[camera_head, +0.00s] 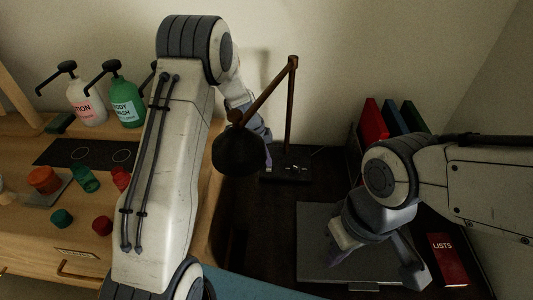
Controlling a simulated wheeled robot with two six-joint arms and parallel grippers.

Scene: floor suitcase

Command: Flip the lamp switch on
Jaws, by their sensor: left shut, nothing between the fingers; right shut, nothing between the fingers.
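The desk lamp has a dark round shade (240,154), a brown jointed arm (290,100) and a dark base (287,166) with a small light mark on top that may be the switch. The lamp looks unlit. My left gripper (266,155) is shut and empty, partly hidden behind the shade, near the left side of the base. I cannot tell whether it touches the lamp. My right gripper (416,278) is shut and empty over the grey laptop (318,225), well to the right of the lamp.
Red, blue and green books (390,118) stand behind the laptop. A red "LISTS" book (447,258) lies at the right. On the wooden counter (30,150) at left are a lotion bottle (88,105), a body wash bottle (125,105) and several small cups.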

